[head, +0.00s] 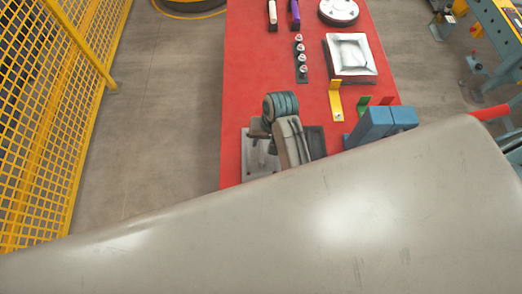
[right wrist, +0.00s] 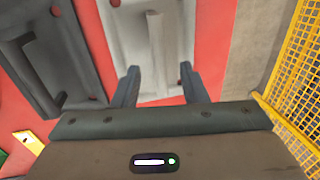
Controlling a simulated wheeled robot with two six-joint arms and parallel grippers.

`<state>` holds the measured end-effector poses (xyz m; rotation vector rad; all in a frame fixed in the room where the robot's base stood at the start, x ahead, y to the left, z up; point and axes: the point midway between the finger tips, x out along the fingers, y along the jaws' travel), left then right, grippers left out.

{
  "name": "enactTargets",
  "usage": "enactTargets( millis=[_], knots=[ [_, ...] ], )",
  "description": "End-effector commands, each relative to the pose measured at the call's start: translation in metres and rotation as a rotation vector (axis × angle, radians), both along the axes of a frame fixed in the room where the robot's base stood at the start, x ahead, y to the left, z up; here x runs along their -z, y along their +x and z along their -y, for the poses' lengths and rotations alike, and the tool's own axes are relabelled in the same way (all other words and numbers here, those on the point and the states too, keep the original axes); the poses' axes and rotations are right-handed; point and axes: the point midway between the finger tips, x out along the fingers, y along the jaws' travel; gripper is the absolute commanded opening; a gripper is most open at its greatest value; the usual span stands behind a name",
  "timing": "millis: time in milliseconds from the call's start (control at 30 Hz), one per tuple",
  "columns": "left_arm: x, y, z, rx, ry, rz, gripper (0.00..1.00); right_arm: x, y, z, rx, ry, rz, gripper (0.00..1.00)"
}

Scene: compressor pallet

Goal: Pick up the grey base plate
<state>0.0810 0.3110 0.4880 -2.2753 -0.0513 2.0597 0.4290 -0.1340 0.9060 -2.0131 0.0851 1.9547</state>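A light grey plate (right wrist: 150,45) with a raised bar lies on the red table in the right wrist view; in the head view its corner (head: 257,165) shows left of my right arm. A darker grey plate (right wrist: 38,60) with a raised bar lies beside it and shows partly in the head view (head: 317,140). My right gripper (right wrist: 161,88) is open, its two fingers apart over the near edge of the light plate. I cannot tell whether they touch it. In the head view the right gripper (head: 265,140) is mostly covered by its own wrist. My left gripper is not in view.
The red table (head: 240,70) has a yellow bracket (head: 336,105), blue blocks (head: 370,125), a white tray (head: 350,52) and a strip of knobs (head: 301,60). A yellow mesh fence (head: 45,110) stands left. A large grey surface hides the lower head view.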

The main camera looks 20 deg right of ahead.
Motion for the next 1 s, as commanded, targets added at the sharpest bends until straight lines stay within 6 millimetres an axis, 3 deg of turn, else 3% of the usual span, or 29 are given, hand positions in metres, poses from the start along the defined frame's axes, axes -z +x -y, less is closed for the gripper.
enactTargets(
  millis=[233,400,600,833,1000],
  knots=[
    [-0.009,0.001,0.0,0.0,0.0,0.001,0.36,0.01,0.002,-0.001,-0.001,-0.001,-0.004,0.39],
    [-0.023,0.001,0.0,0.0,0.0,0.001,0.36,0.031,0.007,-0.004,-0.001,0.001,-0.005,0.39],
    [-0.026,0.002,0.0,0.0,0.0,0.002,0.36,0.052,0.008,-0.008,0.0,0.002,-0.002,0.39],
    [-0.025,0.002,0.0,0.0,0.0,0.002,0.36,0.054,0.008,-0.008,0.001,0.001,-0.001,0.39],
    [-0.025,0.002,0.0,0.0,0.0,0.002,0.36,0.054,0.008,-0.008,0.0,0.001,-0.001,0.08]
  ],
)
